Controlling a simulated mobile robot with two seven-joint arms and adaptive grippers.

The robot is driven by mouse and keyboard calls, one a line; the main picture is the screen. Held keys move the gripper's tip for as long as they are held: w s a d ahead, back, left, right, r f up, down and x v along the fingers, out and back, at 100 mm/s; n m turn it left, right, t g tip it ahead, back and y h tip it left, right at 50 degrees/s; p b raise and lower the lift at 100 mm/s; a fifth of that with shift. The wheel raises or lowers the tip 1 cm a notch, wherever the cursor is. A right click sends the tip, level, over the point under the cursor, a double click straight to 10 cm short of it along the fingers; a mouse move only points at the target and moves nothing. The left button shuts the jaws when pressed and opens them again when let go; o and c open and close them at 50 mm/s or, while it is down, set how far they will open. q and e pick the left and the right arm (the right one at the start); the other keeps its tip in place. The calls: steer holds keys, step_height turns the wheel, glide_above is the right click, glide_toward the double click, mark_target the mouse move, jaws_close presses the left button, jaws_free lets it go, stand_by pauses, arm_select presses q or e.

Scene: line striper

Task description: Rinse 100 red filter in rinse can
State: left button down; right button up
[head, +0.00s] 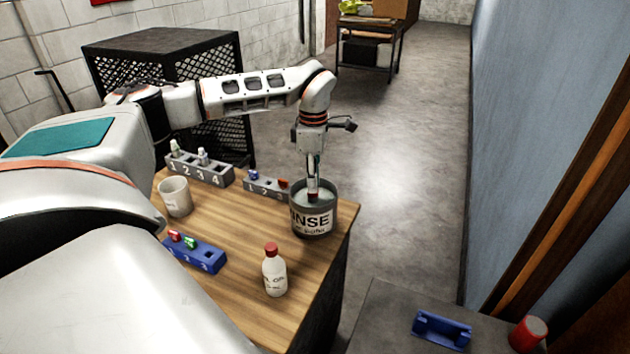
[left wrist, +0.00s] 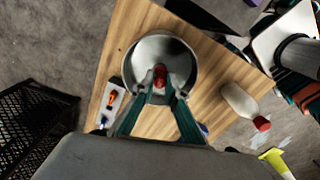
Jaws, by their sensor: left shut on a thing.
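The rinse can (head: 313,222), a dark grey can with a white "RINSE" label, stands near the right edge of the wooden table. My left gripper (head: 313,190) points down into its mouth. In the left wrist view my left gripper (left wrist: 160,98) is shut on a small red filter (left wrist: 160,74). The filter is inside the round opening of the rinse can (left wrist: 128,68), over its pale inside. How deep it sits, and any number on it, I cannot tell. My right gripper is not in view.
Around the can stand a grey rack (head: 262,191) with blue and red pieces, a blue rack (head: 207,258) with red and green pieces, a white cup (head: 174,198) and a red-capped bottle (head: 274,273). A grey table (head: 385,315) at lower right holds a blue holder (head: 441,328).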

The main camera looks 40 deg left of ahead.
arm_select(q)
step_height(320, 180, up, 13)
stand_by(1.0)
stand_by(0.3)
